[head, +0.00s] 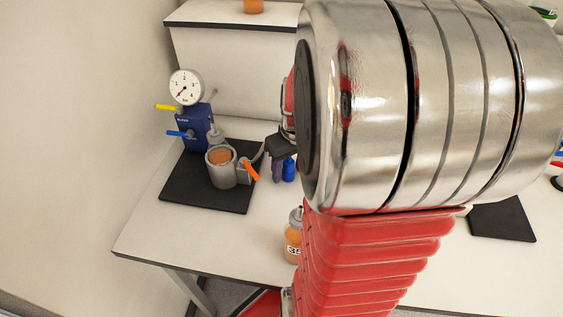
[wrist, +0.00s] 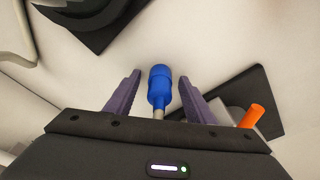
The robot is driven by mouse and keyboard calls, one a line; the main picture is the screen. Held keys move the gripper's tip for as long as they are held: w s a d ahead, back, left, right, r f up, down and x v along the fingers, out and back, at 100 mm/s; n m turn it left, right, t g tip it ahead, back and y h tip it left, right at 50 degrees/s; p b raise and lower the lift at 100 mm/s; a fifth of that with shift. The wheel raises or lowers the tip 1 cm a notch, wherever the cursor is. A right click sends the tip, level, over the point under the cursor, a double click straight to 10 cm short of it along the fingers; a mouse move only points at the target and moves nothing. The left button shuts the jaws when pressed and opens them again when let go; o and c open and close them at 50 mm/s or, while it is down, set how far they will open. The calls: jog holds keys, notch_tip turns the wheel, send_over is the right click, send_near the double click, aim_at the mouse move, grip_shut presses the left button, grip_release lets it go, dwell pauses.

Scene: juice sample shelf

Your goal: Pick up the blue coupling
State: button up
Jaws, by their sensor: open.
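The blue coupling (wrist: 160,84) is a short blue cylinder with a metal stem. In the wrist view it lies between the two purple fingers of my gripper (wrist: 158,92), with a gap on each side. The fingers are open and do not appear to touch it. In the head view the coupling (head: 289,169) shows on the white table, right beside my gripper (head: 278,168), to the right of the black mat. My arm hides much of the right side of that view.
A black mat (head: 175,192) holds a blue gauge unit (head: 190,125) and a grey cup (head: 224,175) with an orange-handled valve (head: 251,170). A labelled bottle (head: 293,248) stands nearer the front. A raised shelf (head: 225,75) is behind. Bare table lies around the coupling.

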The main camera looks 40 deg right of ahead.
aim_at(289, 162)
jog(key=shift+c, duration=0.5)
jog(key=c, duration=1.1)
jog(key=shift+o, duration=0.2)
jog(key=shift+r, duration=0.1)
notch_tip(289, 162, up, 18)
jog(key=shift+s, duration=0.15)
dwell(0.4)
